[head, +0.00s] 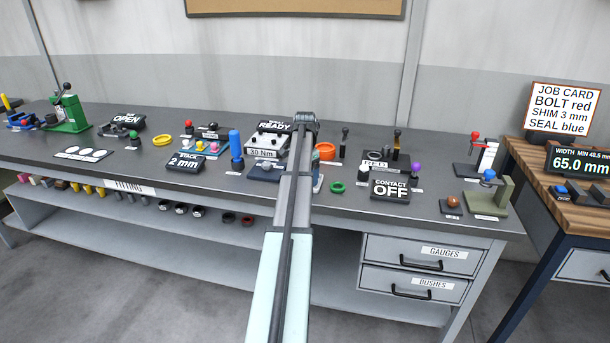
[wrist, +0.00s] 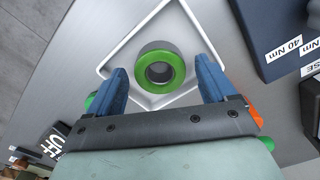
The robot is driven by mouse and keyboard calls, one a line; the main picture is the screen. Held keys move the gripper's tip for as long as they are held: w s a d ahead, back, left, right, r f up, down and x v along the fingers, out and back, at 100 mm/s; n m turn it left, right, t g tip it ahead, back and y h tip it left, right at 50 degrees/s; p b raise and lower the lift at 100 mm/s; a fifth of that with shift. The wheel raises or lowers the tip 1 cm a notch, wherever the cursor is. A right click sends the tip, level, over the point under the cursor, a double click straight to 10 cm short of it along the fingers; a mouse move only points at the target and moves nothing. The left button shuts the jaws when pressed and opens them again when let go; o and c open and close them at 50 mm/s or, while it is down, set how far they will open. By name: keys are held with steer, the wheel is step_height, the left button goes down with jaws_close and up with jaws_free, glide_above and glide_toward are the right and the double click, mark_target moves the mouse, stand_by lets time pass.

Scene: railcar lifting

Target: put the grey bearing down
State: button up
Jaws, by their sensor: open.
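The grey bearing (wrist: 146,50) shows in the wrist view as a short grey ring with a green face and a dark bore. It sits inside a white-rimmed square tray (wrist: 112,58). My gripper (wrist: 161,66) is open, its two blue fingers standing apart on either side of the bearing, with a visible gap on each side. I cannot tell how high the fingertips are above the tray. In the head view my arm hides the bearing, the tray and most of my gripper.
A CONTACT OFF sign (head: 390,189) stands further right. A dark block marked 40 Nm (wrist: 278,38) is close by at the right in the wrist view.

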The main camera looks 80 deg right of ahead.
steer(key=shift+r, duration=0.1)
step_height(320, 180, up, 12)
stand_by(0.6)
